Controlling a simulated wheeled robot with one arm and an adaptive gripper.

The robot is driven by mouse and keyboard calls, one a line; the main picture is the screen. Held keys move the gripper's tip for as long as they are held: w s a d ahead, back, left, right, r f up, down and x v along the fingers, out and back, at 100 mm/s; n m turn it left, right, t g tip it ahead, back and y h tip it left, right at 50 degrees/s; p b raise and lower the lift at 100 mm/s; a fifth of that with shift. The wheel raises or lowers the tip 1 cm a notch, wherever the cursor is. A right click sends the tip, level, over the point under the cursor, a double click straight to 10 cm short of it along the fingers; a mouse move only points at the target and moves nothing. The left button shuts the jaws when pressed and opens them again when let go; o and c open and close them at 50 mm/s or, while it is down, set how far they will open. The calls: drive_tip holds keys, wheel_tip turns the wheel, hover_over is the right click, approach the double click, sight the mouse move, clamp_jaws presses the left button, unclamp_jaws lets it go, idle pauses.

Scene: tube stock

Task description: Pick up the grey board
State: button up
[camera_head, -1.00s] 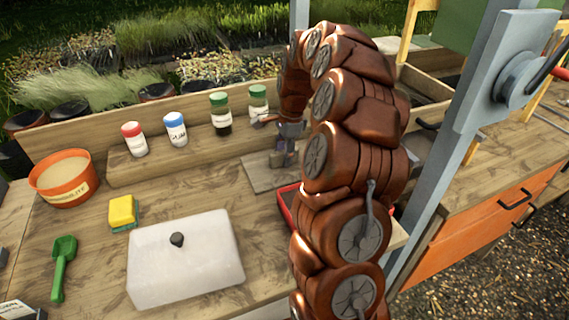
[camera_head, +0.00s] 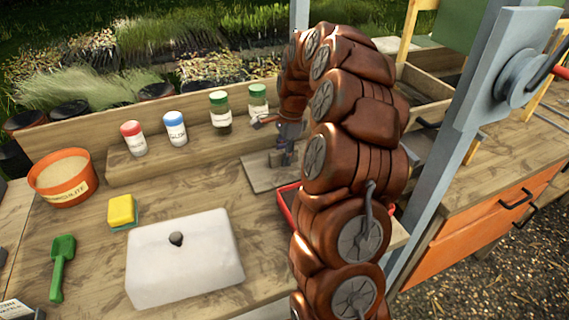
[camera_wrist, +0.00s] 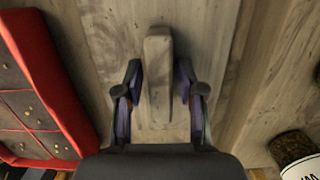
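The grey board (camera_head: 262,178) lies flat on the bench, under my gripper (camera_head: 285,158). In the wrist view the flat board (camera_wrist: 110,35) spreads beneath the fingers, and a narrow grey-brown upright piece (camera_wrist: 157,62), seemingly its grip, stands from it. My gripper (camera_wrist: 160,95) is open, with one finger on each side of that piece. A gap shows on both sides, so neither finger appears to touch it. My arm hides the board's right part in the head view.
A red tray (camera_head: 286,208) is close to the board; in the wrist view its edge (camera_wrist: 62,85) lies left. Several capped bottles (camera_head: 221,112) stand on a ledge behind. A white lidded box (camera_head: 190,265), yellow sponge (camera_head: 121,210), green scoop (camera_head: 62,262) and orange pot (camera_head: 65,185) lie left.

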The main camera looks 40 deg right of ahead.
clamp_jaws()
